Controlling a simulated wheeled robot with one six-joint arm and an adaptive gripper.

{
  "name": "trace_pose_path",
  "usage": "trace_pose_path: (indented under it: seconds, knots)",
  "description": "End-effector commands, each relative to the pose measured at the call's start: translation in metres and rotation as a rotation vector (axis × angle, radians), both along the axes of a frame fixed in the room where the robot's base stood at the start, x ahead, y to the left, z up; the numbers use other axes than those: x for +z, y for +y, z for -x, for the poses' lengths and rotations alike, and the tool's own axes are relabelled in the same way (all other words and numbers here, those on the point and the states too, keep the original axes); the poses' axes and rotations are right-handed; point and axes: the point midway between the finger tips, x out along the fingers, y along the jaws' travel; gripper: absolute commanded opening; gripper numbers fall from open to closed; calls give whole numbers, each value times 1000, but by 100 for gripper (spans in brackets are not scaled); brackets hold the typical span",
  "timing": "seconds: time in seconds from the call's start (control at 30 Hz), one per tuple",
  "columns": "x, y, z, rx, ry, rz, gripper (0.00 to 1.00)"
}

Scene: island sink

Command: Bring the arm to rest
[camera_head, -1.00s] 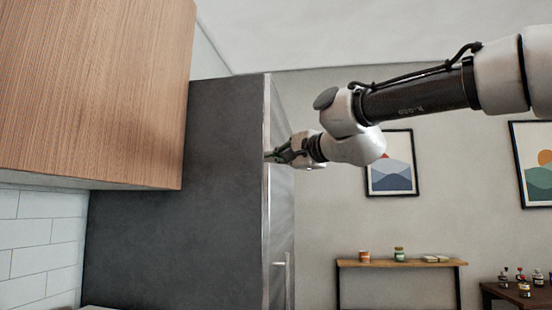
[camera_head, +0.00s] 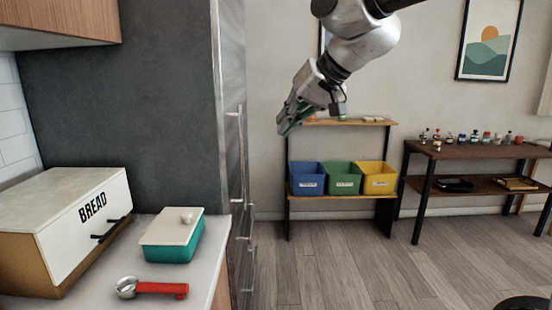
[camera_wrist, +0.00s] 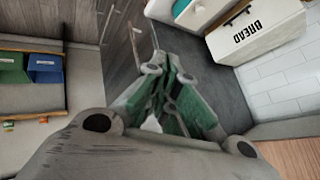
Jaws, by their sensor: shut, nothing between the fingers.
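My gripper (camera_head: 287,126) hangs from my raised arm in the upper middle of the head view, its fingers pointing down and to the left. It is shut and holds nothing. It is in open air, to the right of the tall grey fridge (camera_head: 130,110) in the picture. In the wrist view the closed fingers (camera_wrist: 172,72) with green pads fill the middle. Nothing is between them.
A counter holds a bread box (camera_head: 50,215), a teal box with a white lid (camera_head: 172,250) and a red-handled tool (camera_head: 160,289). A shelf (camera_head: 345,197) bears blue, green and yellow bins. A dark table (camera_head: 480,150) with small bottles stands right. The floor (camera_head: 330,265) between is clear.

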Motion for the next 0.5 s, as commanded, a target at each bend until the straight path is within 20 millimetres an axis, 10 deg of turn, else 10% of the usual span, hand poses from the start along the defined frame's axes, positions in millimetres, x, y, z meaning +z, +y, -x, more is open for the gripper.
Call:
trace_pose_path:
  seconds: [0.3,0.5]
  knots:
    - [-109,-223,107,4,136,431,0]
    - [-146,-317,183,-199,204,496,0]
